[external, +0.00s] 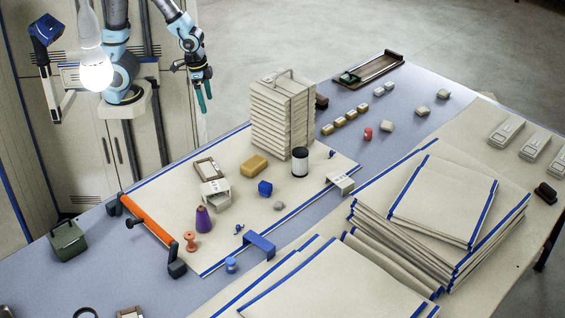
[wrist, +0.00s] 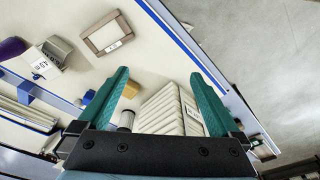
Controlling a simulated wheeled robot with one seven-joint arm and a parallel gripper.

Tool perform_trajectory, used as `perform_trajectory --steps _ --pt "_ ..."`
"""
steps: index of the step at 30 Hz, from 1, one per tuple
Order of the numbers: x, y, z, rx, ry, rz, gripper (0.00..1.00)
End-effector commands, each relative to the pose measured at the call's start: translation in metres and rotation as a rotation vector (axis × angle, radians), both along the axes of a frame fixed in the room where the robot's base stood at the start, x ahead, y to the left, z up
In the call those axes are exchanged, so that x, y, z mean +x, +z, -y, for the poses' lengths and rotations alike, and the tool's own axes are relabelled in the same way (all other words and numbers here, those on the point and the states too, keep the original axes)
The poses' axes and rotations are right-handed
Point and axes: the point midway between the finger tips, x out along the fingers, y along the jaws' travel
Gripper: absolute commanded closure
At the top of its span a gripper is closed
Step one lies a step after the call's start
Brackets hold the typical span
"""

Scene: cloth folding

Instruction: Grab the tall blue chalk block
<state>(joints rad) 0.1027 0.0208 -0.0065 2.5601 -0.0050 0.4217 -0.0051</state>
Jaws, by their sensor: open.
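My gripper (external: 205,96) hangs at the upper left, beyond the table's back edge, well away from the blue block. In the wrist view its teal fingers (wrist: 158,80) are spread apart with nothing held between them.
A tall cream stack (external: 283,115) and a black-and-white cylinder (external: 300,162) stand right of the blue block. The yellow block (external: 254,165), white box (external: 216,194) and purple cone (external: 203,219) are near it. A blue bracket (external: 260,245) lies in front. Folded cloths (external: 435,215) fill the right.

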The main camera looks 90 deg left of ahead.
Motion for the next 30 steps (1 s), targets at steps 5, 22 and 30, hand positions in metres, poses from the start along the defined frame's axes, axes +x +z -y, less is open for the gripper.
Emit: perform_trajectory --steps 5,22,30 --pt "0.000 0.000 0.000 0.000 0.000 0.000 0.01" --pt "0.000 0.000 0.000 0.000 0.001 0.001 0.30" --pt "0.034 -0.042 0.020 -0.080 0.259 0.083 0.30"
